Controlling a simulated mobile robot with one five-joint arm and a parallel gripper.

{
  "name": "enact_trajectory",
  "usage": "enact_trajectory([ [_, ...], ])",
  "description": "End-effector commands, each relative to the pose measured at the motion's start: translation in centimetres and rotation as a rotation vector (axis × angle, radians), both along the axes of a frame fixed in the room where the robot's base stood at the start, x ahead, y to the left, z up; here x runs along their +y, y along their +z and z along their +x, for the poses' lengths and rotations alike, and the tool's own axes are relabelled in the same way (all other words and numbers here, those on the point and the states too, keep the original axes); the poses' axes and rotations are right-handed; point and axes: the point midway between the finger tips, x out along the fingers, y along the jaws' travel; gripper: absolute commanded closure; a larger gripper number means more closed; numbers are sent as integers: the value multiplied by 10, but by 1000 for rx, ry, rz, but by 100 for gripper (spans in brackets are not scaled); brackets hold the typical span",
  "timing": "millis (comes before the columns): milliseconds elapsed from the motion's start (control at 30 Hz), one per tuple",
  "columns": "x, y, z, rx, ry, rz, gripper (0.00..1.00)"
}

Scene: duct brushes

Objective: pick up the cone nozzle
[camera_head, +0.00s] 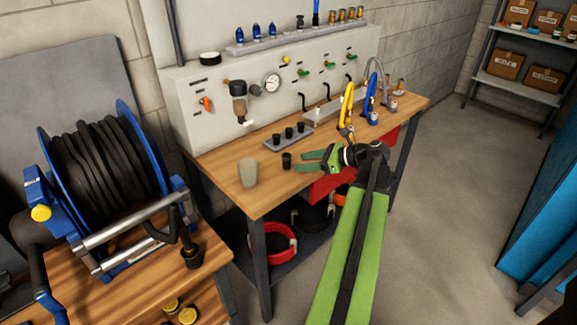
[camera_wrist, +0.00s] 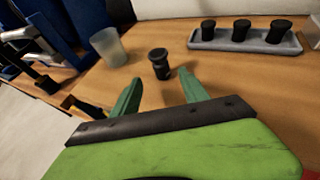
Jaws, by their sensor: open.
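A small black nozzle (camera_head: 286,161), which I take for the cone nozzle, stands upright on the wooden workbench (camera_head: 268,198). In the wrist view the nozzle (camera_wrist: 159,63) has a wider rim at its top and sits just beyond the gap between my fingertips. My gripper (camera_head: 302,161) is open, with two green fingers pointing left toward the nozzle in the head view. In the wrist view my gripper (camera_wrist: 160,77) has nothing between its fingers. The fingers appear apart from the nozzle.
A frosted cup (camera_head: 248,172) stands left of the nozzle. A grey tray (camera_wrist: 244,46) with three black pieces lies behind it. Yellow (camera_head: 346,106) and blue (camera_head: 370,93) tools stand further right. A hose reel (camera_head: 103,180) is at left. Bare wood surrounds the nozzle.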

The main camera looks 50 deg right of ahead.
Motion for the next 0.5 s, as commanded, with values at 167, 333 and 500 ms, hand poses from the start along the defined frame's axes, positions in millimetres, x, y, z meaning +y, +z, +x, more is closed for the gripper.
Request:
enact_trajectory([
  [167, 8, -7, 16, 0, 2, 0, 48],
  [333, 9, -8, 20, 0, 4, -1, 48],
  [500, 16, -17, 42, 0, 6, -1, 48],
])
